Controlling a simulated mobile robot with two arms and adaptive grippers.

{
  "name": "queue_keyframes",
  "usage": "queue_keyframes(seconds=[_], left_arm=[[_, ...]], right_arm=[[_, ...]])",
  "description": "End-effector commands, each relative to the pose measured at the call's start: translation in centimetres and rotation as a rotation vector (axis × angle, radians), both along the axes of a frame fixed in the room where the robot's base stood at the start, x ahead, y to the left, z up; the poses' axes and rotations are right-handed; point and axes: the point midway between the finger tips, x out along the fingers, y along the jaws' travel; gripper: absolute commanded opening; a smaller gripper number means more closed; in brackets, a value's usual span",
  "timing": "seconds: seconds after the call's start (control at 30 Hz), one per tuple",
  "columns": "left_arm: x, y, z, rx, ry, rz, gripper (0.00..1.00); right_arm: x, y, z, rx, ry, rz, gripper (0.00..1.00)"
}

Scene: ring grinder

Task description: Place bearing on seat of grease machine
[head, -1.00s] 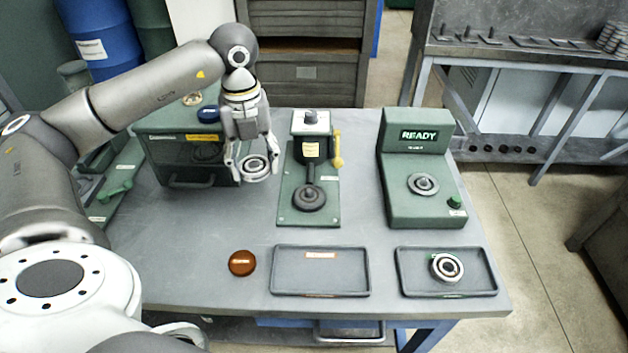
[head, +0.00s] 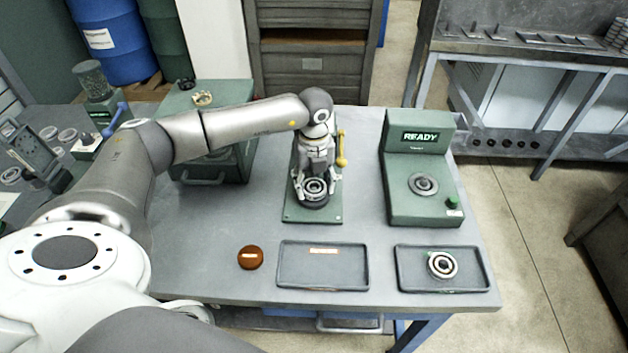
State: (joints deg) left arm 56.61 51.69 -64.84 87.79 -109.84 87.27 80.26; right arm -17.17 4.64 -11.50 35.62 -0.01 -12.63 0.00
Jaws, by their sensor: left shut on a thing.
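My left gripper (head: 315,184) is shut on a bearing (head: 315,187), a metal ring with a dark inner ring. It holds the bearing over the round dark seat of the grease machine (head: 334,210), which has a green base plate and a yellow-knobbed lever. The gripper and the arm hide much of the machine's column. The seat is mostly covered by the bearing, so I cannot tell whether the two touch. My right gripper does not show.
A green READY device (head: 421,148) stands to the right. A second bearing (head: 442,265) lies in the right tray (head: 478,282). The middle tray (head: 323,276) is empty of parts. A brown round tin (head: 250,257) sits left of it. A green box (head: 236,165) stands at the back left.

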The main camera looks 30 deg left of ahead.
Motion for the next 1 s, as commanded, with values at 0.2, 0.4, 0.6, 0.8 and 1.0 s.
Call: queue_keyframes(seconds=[0.2, 0.4, 0.6, 0.8, 1.0], left_arm=[[0.06, 0.00, -0.21, -0.001, -0.003, 0.000, 0.23], [0.03, 0.01, -0.67, -0.001, -0.002, 0.000, 0.23], [0.01, 0.02, -0.53, -0.001, -0.001, 0.000, 0.76], [0.00, 0.02, -0.52, -0.001, -0.001, 0.000, 0.76], [0.06, 0.03, 0.07, -0.001, -0.002, 0.000, 0.76]], right_arm=[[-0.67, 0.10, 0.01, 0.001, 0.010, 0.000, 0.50], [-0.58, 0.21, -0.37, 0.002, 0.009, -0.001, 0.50], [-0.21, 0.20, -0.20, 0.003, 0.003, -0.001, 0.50], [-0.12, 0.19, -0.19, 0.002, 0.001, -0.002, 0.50], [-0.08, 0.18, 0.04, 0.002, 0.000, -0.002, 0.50]])
